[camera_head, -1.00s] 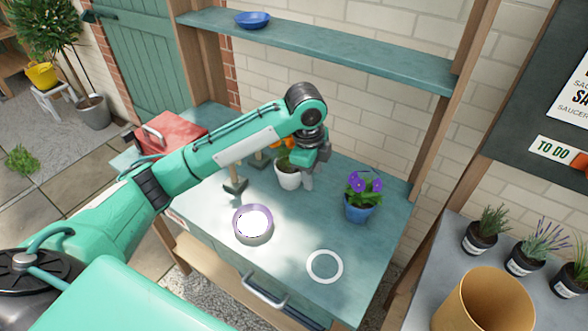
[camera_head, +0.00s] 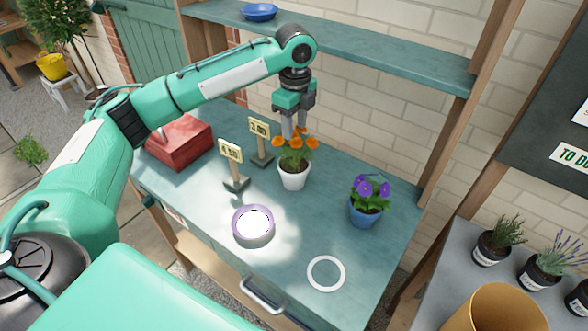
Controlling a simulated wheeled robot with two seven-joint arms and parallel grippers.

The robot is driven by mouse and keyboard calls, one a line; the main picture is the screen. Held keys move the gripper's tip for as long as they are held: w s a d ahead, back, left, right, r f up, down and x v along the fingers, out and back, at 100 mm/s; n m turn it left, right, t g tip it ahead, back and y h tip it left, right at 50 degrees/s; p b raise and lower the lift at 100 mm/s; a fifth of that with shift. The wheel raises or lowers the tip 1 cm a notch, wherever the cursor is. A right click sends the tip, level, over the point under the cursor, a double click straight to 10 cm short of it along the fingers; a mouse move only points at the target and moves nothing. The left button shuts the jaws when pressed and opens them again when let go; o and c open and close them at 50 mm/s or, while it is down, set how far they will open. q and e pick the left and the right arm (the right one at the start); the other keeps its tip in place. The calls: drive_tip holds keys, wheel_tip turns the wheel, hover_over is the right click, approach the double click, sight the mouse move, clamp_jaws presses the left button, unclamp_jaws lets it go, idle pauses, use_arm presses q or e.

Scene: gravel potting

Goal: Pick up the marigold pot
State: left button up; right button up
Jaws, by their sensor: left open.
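The marigold pot (camera_head: 294,178) is a white pot with orange flowers and green leaves. It stands upright on the teal bench (camera_head: 330,215), in the middle toward the back. My left gripper (camera_head: 294,134) is open and points down right above the marigold, its fingertips at the height of the flowers. The fingers are apart from the white pot itself. Whether they touch the petals I cannot tell. My right gripper is not in view.
A blue pot with purple flowers (camera_head: 366,210) stands to the right. Two price signs (camera_head: 236,182) stand just left of the marigold. A round dish with a pale, bright inside (camera_head: 253,226) and a white ring (camera_head: 326,273) lie in front. A red toolbox (camera_head: 180,142) sits left; a shelf (camera_head: 350,50) runs behind.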

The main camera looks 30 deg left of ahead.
sight(294, 138)
use_arm(q)
drive_tip(key=shift+s+a+f+p, duration=0.1)
drive_tip(key=shift+f+p, duration=0.65)
drive_tip(key=shift+f, duration=2.85)
clamp_jaws()
